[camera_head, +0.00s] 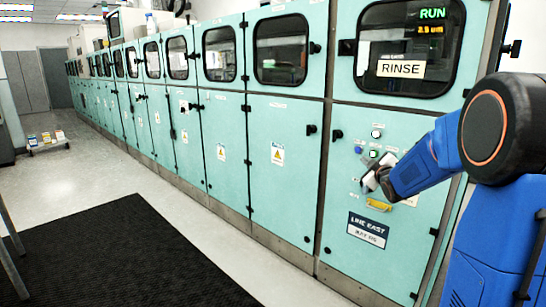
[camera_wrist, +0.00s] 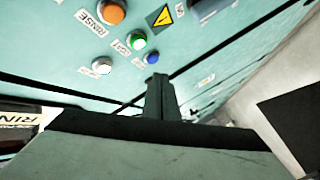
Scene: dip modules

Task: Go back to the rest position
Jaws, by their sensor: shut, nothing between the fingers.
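My gripper (camera_head: 369,181) is in front of the teal panel of the RINSE module (camera_head: 400,70), just below its buttons. In the wrist view its fingers (camera_wrist: 160,90) are together, with nothing between them. The wrist view shows an orange button (camera_wrist: 112,12), a green button (camera_wrist: 137,41), a white button (camera_wrist: 102,65) and a blue button (camera_wrist: 152,58) beyond the fingertips. I cannot tell whether the fingertips touch the panel. My blue arm reaches in from the right in the head view.
A row of teal cabinets (camera_head: 220,150) runs back to the left. A black mat (camera_head: 110,260) lies on the floor. A low cart (camera_head: 48,143) stands far left.

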